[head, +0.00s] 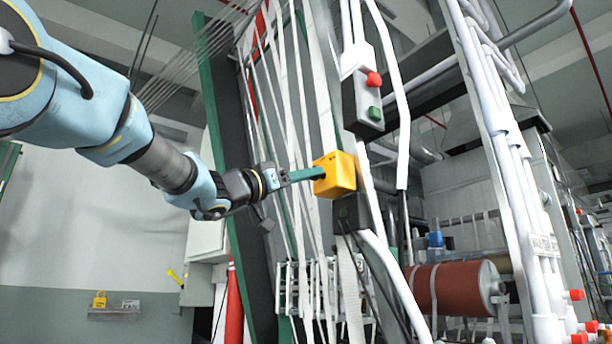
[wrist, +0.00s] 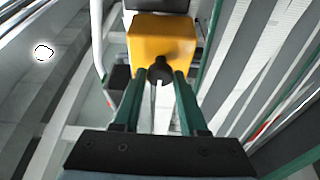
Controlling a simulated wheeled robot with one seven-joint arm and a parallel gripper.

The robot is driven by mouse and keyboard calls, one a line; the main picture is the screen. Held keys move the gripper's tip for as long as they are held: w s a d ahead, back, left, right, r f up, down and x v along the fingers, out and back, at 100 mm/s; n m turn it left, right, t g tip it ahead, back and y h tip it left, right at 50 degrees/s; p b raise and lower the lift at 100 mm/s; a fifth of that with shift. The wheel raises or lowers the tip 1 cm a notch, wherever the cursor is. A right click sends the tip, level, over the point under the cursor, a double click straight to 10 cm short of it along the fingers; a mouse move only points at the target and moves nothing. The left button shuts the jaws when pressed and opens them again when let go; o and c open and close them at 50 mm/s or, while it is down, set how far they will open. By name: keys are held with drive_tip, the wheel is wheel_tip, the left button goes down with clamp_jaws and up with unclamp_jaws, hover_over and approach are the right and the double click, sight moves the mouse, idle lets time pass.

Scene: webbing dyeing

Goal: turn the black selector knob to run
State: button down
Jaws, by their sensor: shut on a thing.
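The black selector knob (wrist: 160,72) sits on the face of a yellow box (wrist: 161,38) in the wrist view. My gripper (wrist: 160,82) has its two green fingers on either side of the knob, shut on it. In the head view the yellow box (head: 336,175) is mounted on a post, and my gripper (head: 320,173) reaches it from the left. The knob is mostly hidden there by the fingers. The knob's pointer and any run marking cannot be made out.
A control box with a red button (head: 374,79) and a green button (head: 374,112) is just above the yellow box. White webbing strips (head: 297,130) hang close beside my gripper. White pipes (head: 500,150) and a red-brown roller (head: 455,288) stand to the right.

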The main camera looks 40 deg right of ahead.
drive_tip(key=shift+w+r+m+g+y+p, duration=0.15)
drive_tip(key=shift+m+g+y, duration=0.55)
drive_tip(key=shift+m, duration=1.25)
drive_tip(key=shift+w+f+m+g+y+p, duration=0.15)
drive_tip(key=shift+m+g, duration=0.95)
drive_tip(key=shift+m, duration=0.9)
drive_tip(key=shift+r+m+g+y+p, duration=0.1)
drive_tip(key=shift+m+g+y, duration=0.6)
drive_tip(key=shift+m, duration=1.25)
drive_tip(key=shift+g+h, duration=0.25)
drive_tip(key=shift+g, duration=0.05)
drive_tip(key=shift+c, duration=2.2)
unclamp_jaws()
drive_tip(key=b+v, duration=0.3)
drive_tip(key=v, duration=0.7)
drive_tip(key=shift+a, duration=0.4)
drive_tip(key=shift+w, duration=0.1)
